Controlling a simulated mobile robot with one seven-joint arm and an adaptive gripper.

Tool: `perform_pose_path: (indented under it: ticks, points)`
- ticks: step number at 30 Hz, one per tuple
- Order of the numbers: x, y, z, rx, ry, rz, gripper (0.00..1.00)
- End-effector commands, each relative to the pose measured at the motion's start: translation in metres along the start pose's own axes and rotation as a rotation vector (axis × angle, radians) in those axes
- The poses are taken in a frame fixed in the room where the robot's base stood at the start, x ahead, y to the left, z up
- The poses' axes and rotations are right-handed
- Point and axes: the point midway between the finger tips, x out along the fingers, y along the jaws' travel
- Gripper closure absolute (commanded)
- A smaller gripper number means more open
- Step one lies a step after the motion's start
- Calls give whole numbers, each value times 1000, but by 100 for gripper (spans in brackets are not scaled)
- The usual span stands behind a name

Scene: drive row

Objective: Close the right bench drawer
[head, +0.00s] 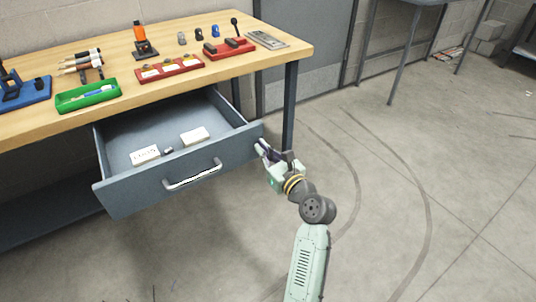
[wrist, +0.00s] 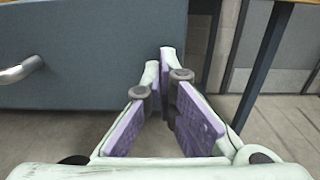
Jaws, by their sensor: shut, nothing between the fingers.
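The right bench drawer (head: 115,185) is grey-blue and stands pulled out under the wooden bench, with its inside in view. Its bar handle (head: 193,175) is on the middle of the front; part of the handle also shows at the left edge of the wrist view (wrist: 20,70). My gripper (head: 262,147) is shut and empty at the right end of the drawer front. In the wrist view the fingertips (wrist: 160,57) lie over the right part of the drawer front (wrist: 90,50). I cannot tell whether they touch it.
Inside the drawer lie a white box (head: 145,155) and another pale box (head: 194,136). The bench top (head: 200,88) carries a green tray (head: 88,96), red trays (head: 170,69) and small tools. A bench leg (head: 290,105) stands right of the drawer. The floor (head: 410,200) to the right is clear.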

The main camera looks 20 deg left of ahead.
Motion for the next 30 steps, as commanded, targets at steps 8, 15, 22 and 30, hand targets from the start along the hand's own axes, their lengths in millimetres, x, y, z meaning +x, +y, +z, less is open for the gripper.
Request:
perform_pose_path:
  ticks: [8,15,22,30]
  points:
    - [0,0,0,0,0,0,100]
    - [10,1,2,0,1,2,100]
    - [49,2,5,0,2,5,100]
    - [122,2,4,-2,1,4,100]
